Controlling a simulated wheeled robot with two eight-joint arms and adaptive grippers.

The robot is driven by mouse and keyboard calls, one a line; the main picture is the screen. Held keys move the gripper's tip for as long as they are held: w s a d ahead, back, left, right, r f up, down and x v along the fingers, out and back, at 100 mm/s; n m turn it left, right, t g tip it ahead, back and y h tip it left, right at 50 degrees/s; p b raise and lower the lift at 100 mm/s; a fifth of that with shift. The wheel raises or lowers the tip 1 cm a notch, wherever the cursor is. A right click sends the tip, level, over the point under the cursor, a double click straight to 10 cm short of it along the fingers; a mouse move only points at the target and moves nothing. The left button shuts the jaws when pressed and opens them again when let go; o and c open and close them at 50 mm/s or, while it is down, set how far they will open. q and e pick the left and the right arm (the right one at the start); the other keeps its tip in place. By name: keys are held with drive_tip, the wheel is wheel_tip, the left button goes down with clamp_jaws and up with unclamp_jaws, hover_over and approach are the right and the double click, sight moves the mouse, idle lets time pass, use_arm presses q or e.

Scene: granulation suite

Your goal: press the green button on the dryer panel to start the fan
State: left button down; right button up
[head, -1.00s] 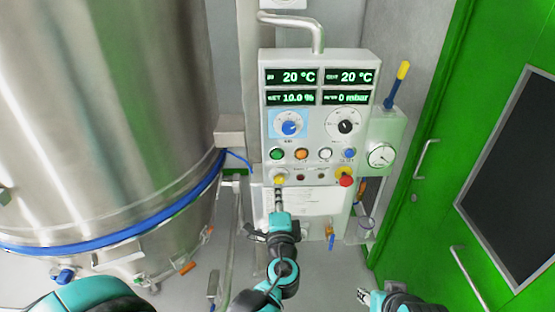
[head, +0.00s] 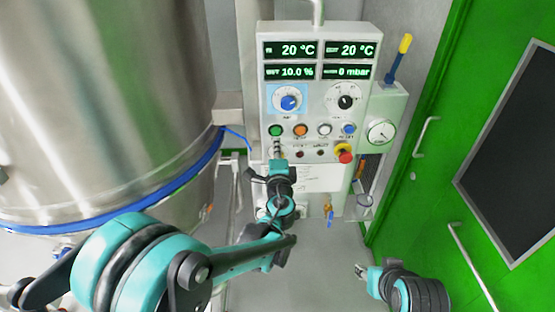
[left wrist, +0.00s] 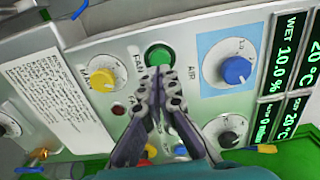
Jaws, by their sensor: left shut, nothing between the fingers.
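The dryer panel (head: 312,110) is a pale box with green-lit displays, dials and a row of buttons. The green button (head: 275,130) is at the left end of that row. It also shows in the left wrist view (left wrist: 159,57), beside a "FAN" label. My left gripper (head: 278,148) is shut and empty, its tips just below the green button in the head view. In the left wrist view its closed fingertips (left wrist: 158,76) lie right beside the button's edge; I cannot tell whether they touch. My right gripper (head: 361,270) is low at the right, away from the panel; its fingers are too small to judge.
Orange (head: 301,130), white (head: 324,129) and blue (head: 348,128) buttons continue the row. A red emergency knob (head: 345,154) is below right. A yellow knob (left wrist: 102,78) is near the left fingers. A large steel vessel (head: 100,110) stands left, a green door (head: 450,130) right.

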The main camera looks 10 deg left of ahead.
sight(276, 132)
use_arm(q)
drive_tip(key=shift+w+a, duration=0.2)
drive_tip(key=shift+w, duration=0.8)
drive_tip(key=shift+w+a, duration=0.15)
drive_tip(key=shift+w, duration=0.85)
